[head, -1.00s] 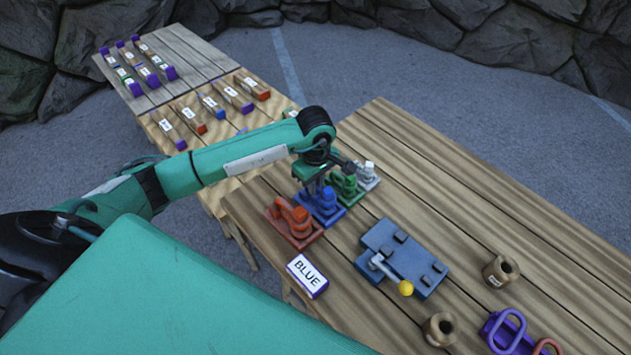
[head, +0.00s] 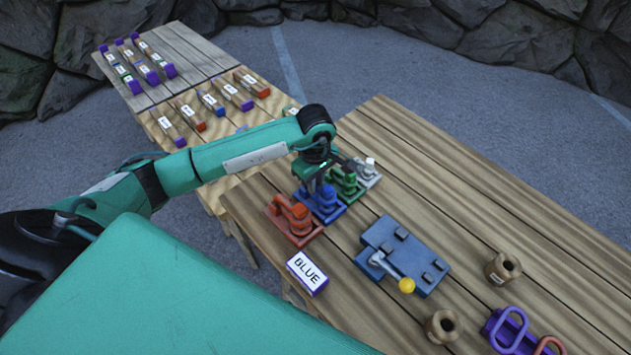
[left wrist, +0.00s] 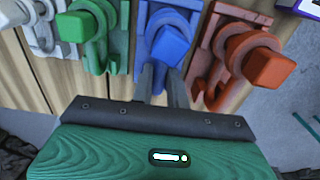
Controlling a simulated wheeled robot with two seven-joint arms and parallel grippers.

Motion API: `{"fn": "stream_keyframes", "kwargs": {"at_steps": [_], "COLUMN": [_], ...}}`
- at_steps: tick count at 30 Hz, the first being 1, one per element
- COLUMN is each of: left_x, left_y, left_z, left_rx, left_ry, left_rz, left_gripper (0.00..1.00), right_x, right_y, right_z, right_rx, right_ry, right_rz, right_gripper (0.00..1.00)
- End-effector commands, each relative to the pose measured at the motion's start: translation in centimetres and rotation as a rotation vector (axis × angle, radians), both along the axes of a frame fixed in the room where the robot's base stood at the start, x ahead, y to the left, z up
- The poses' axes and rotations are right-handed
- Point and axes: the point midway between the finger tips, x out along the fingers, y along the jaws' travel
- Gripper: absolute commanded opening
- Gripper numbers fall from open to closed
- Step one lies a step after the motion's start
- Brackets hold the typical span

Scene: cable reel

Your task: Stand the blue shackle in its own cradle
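A blue piece with a blocky head (head: 325,193) stands on a blue square base among a row of similar coloured pieces on the near table. I take it for the blue shackle and its cradle, but I cannot tell the two apart. My left gripper (head: 316,184) points down at it. In the left wrist view the blue piece (left wrist: 168,42) is at the fingertips of my left gripper (left wrist: 161,78). The two dark fingers are a small gap apart, and whether they press on the piece is hidden. My right gripper is not in view.
A red piece (head: 292,219) and a green piece (head: 346,182) stand close on either side, with a white one (head: 369,172) beyond. A "BLUE" card (head: 307,273), a blue-grey lever plate (head: 405,256), wooden cylinders (head: 503,268) and a purple loop (head: 511,330) share the table.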

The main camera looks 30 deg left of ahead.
Motion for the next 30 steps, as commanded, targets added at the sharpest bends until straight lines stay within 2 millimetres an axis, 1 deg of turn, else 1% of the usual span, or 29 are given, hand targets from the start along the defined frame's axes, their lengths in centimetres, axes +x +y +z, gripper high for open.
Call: {"fn": "stream_keyframes", "kwargs": {"at_steps": [1,3,11,14,17,20,27,30], "left_x": [0.0,0.0,-0.1,0.0,0.1,0.2,0.1,0.1], "left_y": [0.0,0.0,0.0,0.0,0.1,0.0,0.0,0.0], "left_z": [0.1,0.1,-0.1,0.3,1.5,3.4,8.9,10.7], "left_rx": [0.000,0.000,0.001,0.001,0.001,0.001,0.001,0.001], "left_ry": [-0.001,-0.001,0.002,0.001,-0.003,-0.006,-0.007,-0.004], "left_rz": [0.000,0.000,0.000,0.000,-0.001,-0.001,-0.001,-0.001], "left_gripper": [0.27,0.38,0.38,0.38,0.38,0.38,0.38,0.38], "right_x": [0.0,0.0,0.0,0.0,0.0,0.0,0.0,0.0], "right_y": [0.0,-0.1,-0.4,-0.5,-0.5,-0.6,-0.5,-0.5], "right_z": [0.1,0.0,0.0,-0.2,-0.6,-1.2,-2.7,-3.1], "right_rx": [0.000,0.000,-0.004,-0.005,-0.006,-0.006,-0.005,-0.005], "right_ry": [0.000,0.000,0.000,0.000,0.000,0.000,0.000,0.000], "right_rz": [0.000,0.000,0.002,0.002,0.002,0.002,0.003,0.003], "right_gripper": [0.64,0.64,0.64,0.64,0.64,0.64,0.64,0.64]}}
